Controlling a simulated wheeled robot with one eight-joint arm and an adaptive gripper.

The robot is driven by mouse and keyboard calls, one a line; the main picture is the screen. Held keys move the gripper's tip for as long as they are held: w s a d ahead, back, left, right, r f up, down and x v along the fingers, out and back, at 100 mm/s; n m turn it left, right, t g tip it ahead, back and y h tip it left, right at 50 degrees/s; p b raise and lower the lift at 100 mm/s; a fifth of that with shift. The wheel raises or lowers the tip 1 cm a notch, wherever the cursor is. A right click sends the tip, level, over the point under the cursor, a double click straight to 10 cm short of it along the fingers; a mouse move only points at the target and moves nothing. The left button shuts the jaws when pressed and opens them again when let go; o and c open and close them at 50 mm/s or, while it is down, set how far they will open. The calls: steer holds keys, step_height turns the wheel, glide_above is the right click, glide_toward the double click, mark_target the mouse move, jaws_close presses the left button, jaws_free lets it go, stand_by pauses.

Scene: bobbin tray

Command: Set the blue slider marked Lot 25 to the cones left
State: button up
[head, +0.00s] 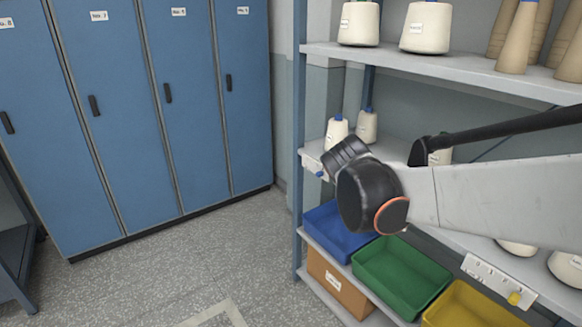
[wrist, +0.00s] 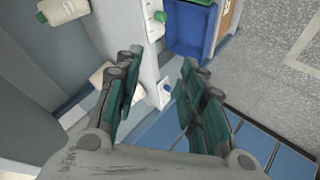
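A blue slider (head: 320,173) sits on a white panel (head: 312,164) at the left end of the middle shelf's front edge. My arm's end partly covers that area. In the wrist view the blue slider (wrist: 166,87) shows in the gap between the fingers. My gripper (wrist: 161,60) is open, with green-padded fingers on either side and nothing held. I cannot tell how far the slider is beyond the fingertips. White cones (head: 337,132) stand on the shelf behind the panel. The Lot 25 marking is too small to read.
A green slider (wrist: 160,17) is farther along the edge in the wrist view. A yellow slider (head: 514,298) is on another panel at right. Blue (head: 337,229), green (head: 401,277) and yellow bins sit below. Blue lockers (head: 110,110) line the left; the floor between is clear.

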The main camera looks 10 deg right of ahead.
steer(key=w+a+f+n+t+h, duration=0.1)
steer(key=w+a+f+n+h, duration=0.1)
steer(key=w, duration=0.9)
steer(key=n+t+h+p, duration=0.2)
steer(key=n+t+h, duration=0.2)
steer(key=n+t, duration=0.1)
glide_toward(318, 176)
steer(key=b+x, duration=0.3)
steer(key=x, duration=0.4)
steer(key=shift+w+d+f+b, duration=0.15)
steer(key=shift+w+b, duration=0.15)
steer(key=shift+w+d, duration=0.35)
steer(key=shift+w, duration=0.1)
jaws_close()
